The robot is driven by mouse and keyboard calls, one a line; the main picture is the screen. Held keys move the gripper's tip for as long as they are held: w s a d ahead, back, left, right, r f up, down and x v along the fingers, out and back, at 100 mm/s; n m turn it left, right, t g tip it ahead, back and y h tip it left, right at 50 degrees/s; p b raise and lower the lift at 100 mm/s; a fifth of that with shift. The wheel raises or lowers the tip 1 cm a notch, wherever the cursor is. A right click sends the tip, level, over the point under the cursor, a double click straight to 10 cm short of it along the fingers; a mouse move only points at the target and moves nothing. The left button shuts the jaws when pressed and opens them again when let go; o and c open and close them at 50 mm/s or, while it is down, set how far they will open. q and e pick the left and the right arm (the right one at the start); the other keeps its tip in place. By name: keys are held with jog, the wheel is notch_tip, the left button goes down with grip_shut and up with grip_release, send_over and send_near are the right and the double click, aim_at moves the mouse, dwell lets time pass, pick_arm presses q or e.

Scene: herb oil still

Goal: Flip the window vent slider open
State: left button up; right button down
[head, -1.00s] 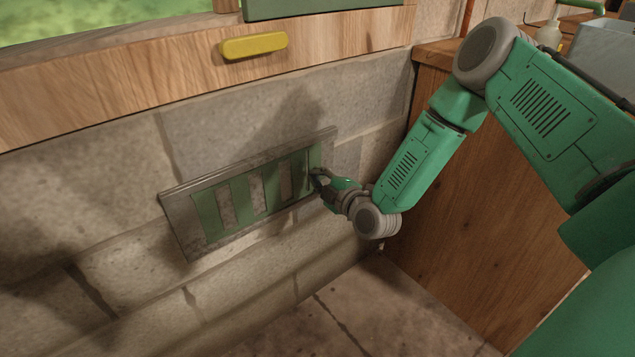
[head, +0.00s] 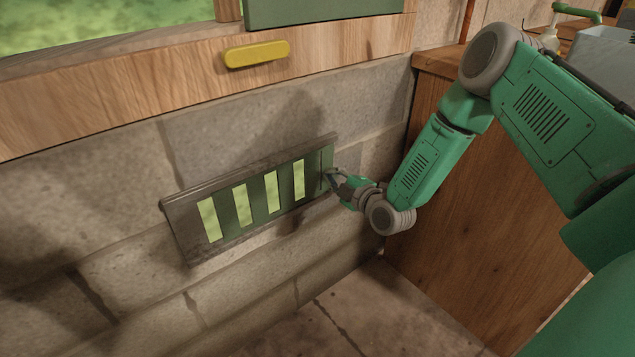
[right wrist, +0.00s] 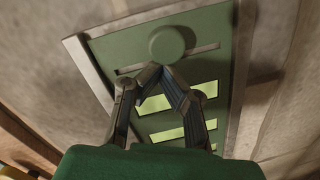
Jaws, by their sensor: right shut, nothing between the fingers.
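The window vent is a grey metal frame (head: 180,222) set low in the block wall, with a green slatted slider (head: 238,207) inside it. Bright green light shows through several slots between the slats. The right wrist view shows the green slider plate (right wrist: 222,60) with a round green knob (right wrist: 166,43) over a thin slot. My right gripper (head: 333,181) is at the right end of the vent. In the right wrist view its fingertips (right wrist: 160,72) meet just below the knob, shut and empty; whether they touch it I cannot tell. My left gripper is out of view.
A wooden window sill (head: 130,90) with a yellow handle (head: 257,54) runs above the vent. A wooden cabinet (head: 490,190) stands close to the right of my right forearm. Stone floor (head: 330,325) lies below.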

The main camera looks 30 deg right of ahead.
jog(key=shift+d, duration=0.2)
jog(key=s+r, duration=0.1)
jog(key=s, duration=1)
jog(key=shift+s, duration=0.4)
